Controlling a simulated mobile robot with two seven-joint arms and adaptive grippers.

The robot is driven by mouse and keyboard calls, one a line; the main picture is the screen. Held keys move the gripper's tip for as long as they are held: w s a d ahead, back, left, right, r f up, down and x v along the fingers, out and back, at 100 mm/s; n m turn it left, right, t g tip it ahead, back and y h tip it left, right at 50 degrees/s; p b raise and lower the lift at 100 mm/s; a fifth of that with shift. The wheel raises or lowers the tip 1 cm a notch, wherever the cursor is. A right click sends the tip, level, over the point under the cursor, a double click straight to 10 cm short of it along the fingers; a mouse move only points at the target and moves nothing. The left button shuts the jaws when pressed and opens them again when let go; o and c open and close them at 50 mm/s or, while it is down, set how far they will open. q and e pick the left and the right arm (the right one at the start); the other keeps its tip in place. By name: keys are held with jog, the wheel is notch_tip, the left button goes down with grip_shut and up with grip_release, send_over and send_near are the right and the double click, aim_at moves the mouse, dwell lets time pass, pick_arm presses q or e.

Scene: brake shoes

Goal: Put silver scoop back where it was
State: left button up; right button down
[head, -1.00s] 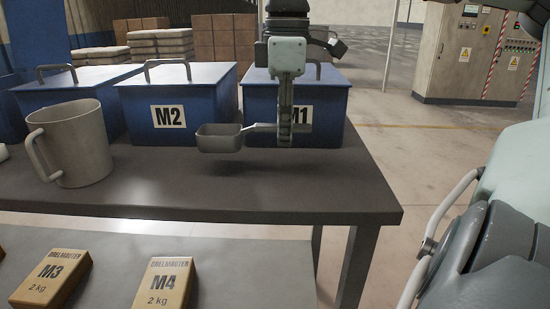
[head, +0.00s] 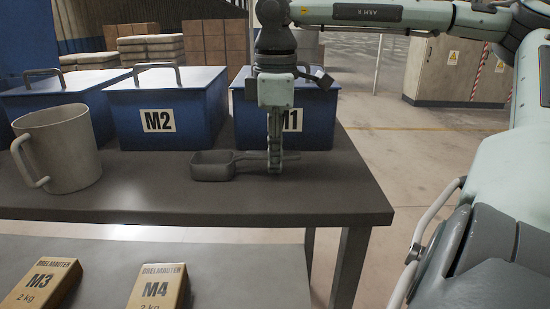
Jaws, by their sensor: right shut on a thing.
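The silver scoop (head: 212,167) is in the head view, low over the dark table (head: 330,200), in front of the blue bins. Its cup is upright and points left. It looks to be at or just above the table top; I cannot tell if it touches. My right gripper (head: 275,163) points down and is shut on the scoop's handle, in front of bin M1 (head: 318,137). My left gripper is not in view.
Blue lidded bin M2 (head: 190,130) and another blue bin (head: 65,105) stand along the table's back. A grey jug (head: 70,150) stands at the left. Boxes M3 (head: 42,285) and M4 (head: 158,287) lie on a lower surface in front. The table's right front is clear.

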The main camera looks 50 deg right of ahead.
jog(key=c, duration=1.4)
grip_release()
jog(key=shift+c, duration=0.2)
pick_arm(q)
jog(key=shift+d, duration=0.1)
